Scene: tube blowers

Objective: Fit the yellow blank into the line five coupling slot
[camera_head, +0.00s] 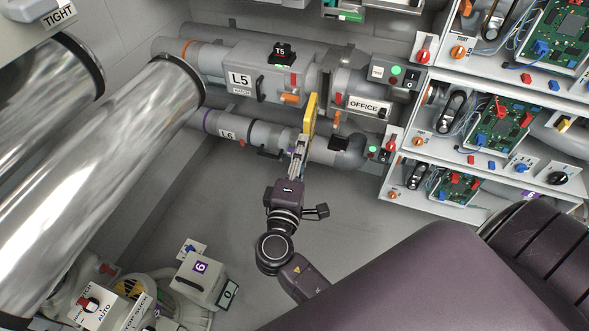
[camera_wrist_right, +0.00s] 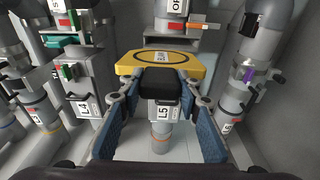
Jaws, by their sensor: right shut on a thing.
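The yellow blank (camera_head: 311,117) is a flat plate, seen nearly edge-on in the head view. In the right wrist view the blank (camera_wrist_right: 190,68) shows a dark ring and a black handle (camera_wrist_right: 158,83). My right gripper (camera_head: 301,145) is shut on the blank by this handle. The line five pipe, with its L5 housing (camera_head: 262,72), lies behind the blank. The line five coupling (camera_head: 321,80) is between the L5 housing and the OFFICE section. The blank overlaps its lower front; I cannot tell whether any of it is inside the slot. My left gripper is out of view.
The L6 pipe (camera_head: 227,132) runs below line five, behind my right gripper. An OFFICE-labelled section (camera_head: 364,104) is to the right. Shelves with circuit boards (camera_head: 500,127) stand further right. Large shiny tubes (camera_head: 110,170) fill the left. The floor (camera_head: 190,210) at lower left centre is open.

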